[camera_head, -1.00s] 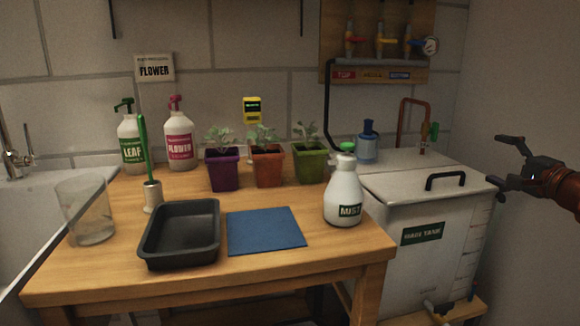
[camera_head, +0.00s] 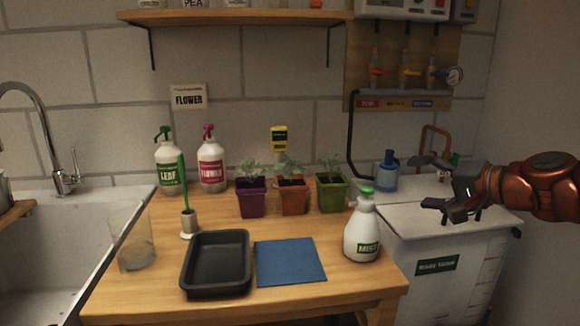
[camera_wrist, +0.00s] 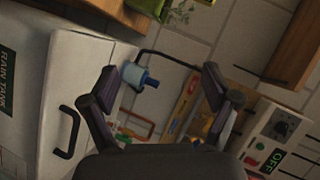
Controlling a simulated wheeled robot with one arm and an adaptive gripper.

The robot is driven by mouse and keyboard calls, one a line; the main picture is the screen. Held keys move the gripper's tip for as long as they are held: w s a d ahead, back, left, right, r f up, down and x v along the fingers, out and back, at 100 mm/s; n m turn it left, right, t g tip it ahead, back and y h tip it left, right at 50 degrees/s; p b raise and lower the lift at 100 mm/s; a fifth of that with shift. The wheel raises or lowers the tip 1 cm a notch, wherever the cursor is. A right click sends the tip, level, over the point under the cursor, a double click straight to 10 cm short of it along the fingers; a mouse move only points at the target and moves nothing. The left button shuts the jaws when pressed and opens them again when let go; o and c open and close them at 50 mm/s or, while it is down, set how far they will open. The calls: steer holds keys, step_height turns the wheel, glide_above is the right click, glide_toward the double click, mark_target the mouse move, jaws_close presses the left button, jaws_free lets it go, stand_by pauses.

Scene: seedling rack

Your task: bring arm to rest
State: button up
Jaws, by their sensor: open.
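My gripper (camera_head: 432,184) is open and empty at the right of the head view, in front of and above the white rain tank (camera_head: 440,265). My copper-coloured arm reaches in from the right edge. In the wrist view, my gripper (camera_wrist: 165,88) shows its two dark fingers spread apart with nothing between them. Beyond the fingers are a blue bottle (camera_wrist: 140,77) on the tank lid and the tilted wall. The gripper touches nothing that I can see.
A wooden table (camera_head: 210,308) holds a black tray (camera_head: 218,291), a blue mat (camera_head: 290,262), a white MIST bottle (camera_head: 362,232), several potted seedlings and two spray bottles. A sink (camera_head: 60,250) is at left. A valve board (camera_head: 356,86) hangs above the tank.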

steer(key=s+a+f+n+g+h+p, duration=0.2)
steer(key=s+a+n+g+p, duration=0.5)
steer(key=s+a+p, duration=0.65)
steer(key=s+d+g+h+p, duration=0.2)
steer(key=s+p, duration=0.3)
steer(key=s, duration=0.5)
steer(key=s+d+g+h+p, duration=0.2)
steer(key=s+g+h+p, duration=0.1)
steer(key=s, duration=0.8)
steer(key=shift+s+d+n+g+h+p, duration=0.2)
steer(key=shift+d+n+g+h+p, duration=0.2)
steer(key=shift+g+p, duration=0.45)
steer(key=shift+s+d+f, duration=0.1)
steer(key=shift+s+f, duration=0.05)
steer(key=shift+s, duration=0.1)
steer(key=shift+c, duration=0.2)
